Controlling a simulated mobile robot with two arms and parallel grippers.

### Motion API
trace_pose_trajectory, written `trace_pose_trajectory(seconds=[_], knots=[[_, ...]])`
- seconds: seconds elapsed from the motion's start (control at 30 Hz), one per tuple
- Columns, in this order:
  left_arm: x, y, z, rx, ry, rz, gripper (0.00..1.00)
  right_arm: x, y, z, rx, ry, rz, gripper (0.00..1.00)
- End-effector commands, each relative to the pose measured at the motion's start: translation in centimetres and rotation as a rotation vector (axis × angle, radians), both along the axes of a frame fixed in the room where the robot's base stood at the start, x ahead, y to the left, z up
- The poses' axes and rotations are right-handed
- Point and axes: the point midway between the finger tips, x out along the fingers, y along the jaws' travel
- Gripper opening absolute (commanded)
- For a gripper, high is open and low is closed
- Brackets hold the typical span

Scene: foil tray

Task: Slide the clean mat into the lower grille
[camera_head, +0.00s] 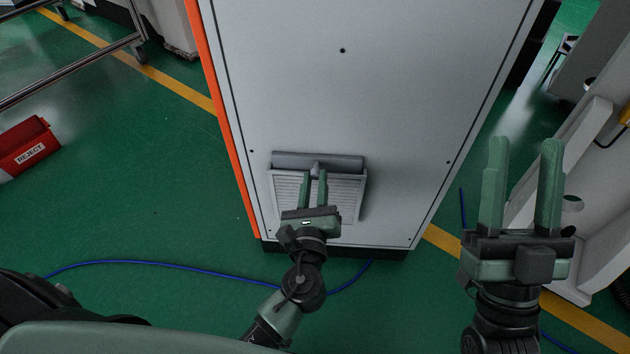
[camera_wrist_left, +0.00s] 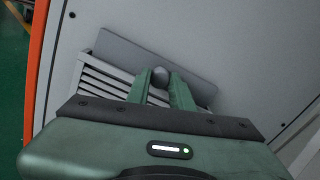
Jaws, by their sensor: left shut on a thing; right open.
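The clean mat (camera_head: 290,160) is a plain grey slab at the top edge of the lower grille (camera_head: 349,197), a pale louvred box low on the cabinet. In the left wrist view the mat (camera_wrist_left: 125,51) lies across the top of the grille (camera_wrist_left: 95,78), with a round grey knob (camera_wrist_left: 160,74) on its near side. My left gripper (camera_head: 314,175) is in front of the grille, its fingers shut on the mat's knob. How deep the mat sits in the grille is hidden. My right gripper (camera_head: 525,143) is open and empty, right of the cabinet.
The tall grey cabinet (camera_head: 350,90) has an orange left edge. A red REJECT bin (camera_head: 27,145) and a metal rack (camera_head: 75,60) stand at left. A blue cable (camera_head: 130,262) lies on the green floor. White equipment (camera_head: 585,200) stands close to my right gripper.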

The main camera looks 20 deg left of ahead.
Motion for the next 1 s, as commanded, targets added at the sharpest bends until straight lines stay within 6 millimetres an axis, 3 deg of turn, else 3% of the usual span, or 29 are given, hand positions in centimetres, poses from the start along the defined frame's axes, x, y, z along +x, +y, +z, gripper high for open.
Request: trace_pose_trajectory(seconds=[0.3, 0.33, 0.4, 0.77, 1.0], knots=[[0.0, 0.0, 0.1, 0.0, -0.001, -0.001, 0.0, 0.5, 0.0, -0.5, -0.011, 0.036, -0.003, 0.47], [0.0, 0.0, 0.1, 0.0, -0.001, 0.0, 0.28, 0.5, 0.0, -0.5, -0.011, 0.036, -0.003, 0.47], [0.0, 0.0, 0.1, 0.0, -0.001, -0.001, 0.47, 0.5, 0.0, -0.5, -0.011, 0.035, -0.003, 0.47], [-0.2, -0.1, -0.1, 0.001, 0.002, -0.001, 0.47, 0.5, 0.0, -0.4, -0.011, 0.035, -0.003, 0.47], [-3.6, -0.8, -0.1, 0.002, 0.005, -0.002, 0.47, 1.6, 0.2, -1.6, -0.035, 0.119, -0.005, 0.47]])
